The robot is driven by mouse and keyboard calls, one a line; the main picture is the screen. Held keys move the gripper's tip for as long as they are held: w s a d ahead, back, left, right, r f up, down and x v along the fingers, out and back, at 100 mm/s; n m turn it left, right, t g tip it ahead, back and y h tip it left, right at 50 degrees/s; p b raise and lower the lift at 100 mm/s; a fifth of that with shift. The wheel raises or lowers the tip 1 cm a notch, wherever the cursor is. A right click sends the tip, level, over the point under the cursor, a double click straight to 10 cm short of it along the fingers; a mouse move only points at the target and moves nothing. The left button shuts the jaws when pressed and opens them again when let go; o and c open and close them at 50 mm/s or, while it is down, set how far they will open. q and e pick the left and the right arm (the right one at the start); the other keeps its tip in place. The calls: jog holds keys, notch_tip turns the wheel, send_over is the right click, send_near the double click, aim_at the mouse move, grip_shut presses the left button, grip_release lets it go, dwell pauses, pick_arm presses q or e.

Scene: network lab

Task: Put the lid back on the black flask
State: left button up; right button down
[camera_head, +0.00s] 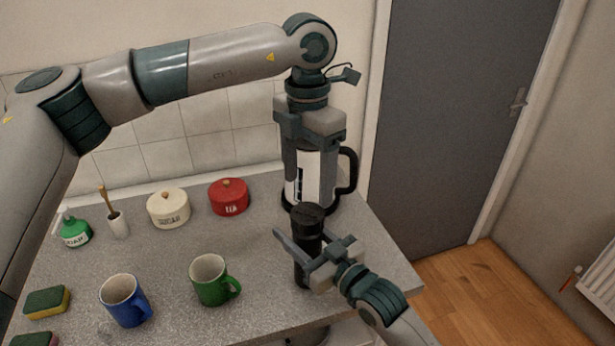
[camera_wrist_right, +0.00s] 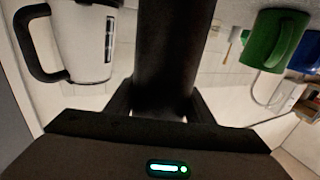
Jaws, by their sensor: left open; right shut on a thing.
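The black flask (camera_head: 306,252) stands upright near the front right of the counter. A wider black round top, which looks like the lid (camera_head: 307,213), sits at its upper end; how firmly it is seated I cannot tell. My right gripper (camera_head: 312,254) is shut around the flask's body. In the right wrist view the flask (camera_wrist_right: 172,55) is a dark column between the fingers, and its upper end is out of view. My left gripper (camera_head: 312,140) is open, pointing down above and behind the flask, and overlaps the top of the kettle.
A white and black kettle (camera_head: 318,180) stands behind the flask. A green mug (camera_head: 212,282) and a blue mug (camera_head: 124,300) stand to its left. A red pot (camera_head: 230,198), a cream pot (camera_head: 168,210), a soap bottle (camera_head: 75,232) and sponges (camera_head: 46,302) are further left.

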aim_at(307, 213)
pick_arm(q)
jog(key=shift+f, duration=0.1)
jog(key=shift+f, duration=3.95)
jog(key=c, duration=1.1)
jog(key=m, duration=0.5)
jog(key=o, duration=1.2)
